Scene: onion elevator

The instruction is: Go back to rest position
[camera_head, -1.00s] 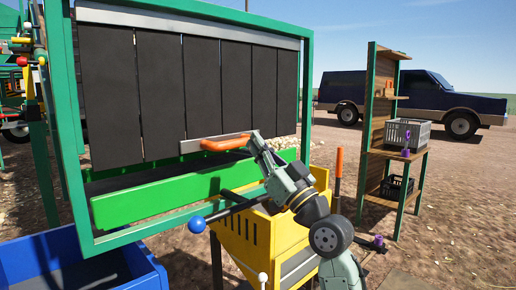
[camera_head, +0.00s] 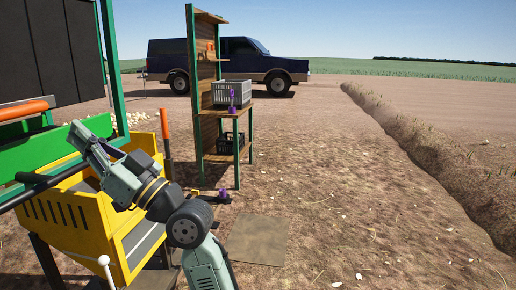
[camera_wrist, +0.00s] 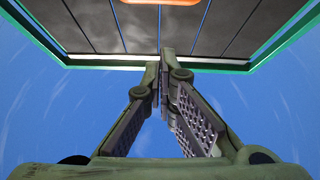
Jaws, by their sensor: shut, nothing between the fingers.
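My gripper (camera_head: 78,132) is at the left of the head view, raised over the yellow hopper (camera_head: 65,215), just right of and below the end of the orange handle (camera_head: 25,109). In the wrist view the two fingers (camera_wrist: 163,75) come together at their tips, with nothing between them. Beyond them the wrist view shows the dark panels (camera_wrist: 225,30) in a green frame (camera_wrist: 90,64), with the orange handle (camera_wrist: 165,3) at the top edge. The fingers look apart from the handle.
An orange-handled upright tool (camera_head: 165,130) stands beside the hopper. A wooden shelf (camera_head: 207,90) holds a grey crate (camera_head: 230,93) and a black crate (camera_head: 228,143). Open dirt ground (camera_head: 340,190) lies to the right.

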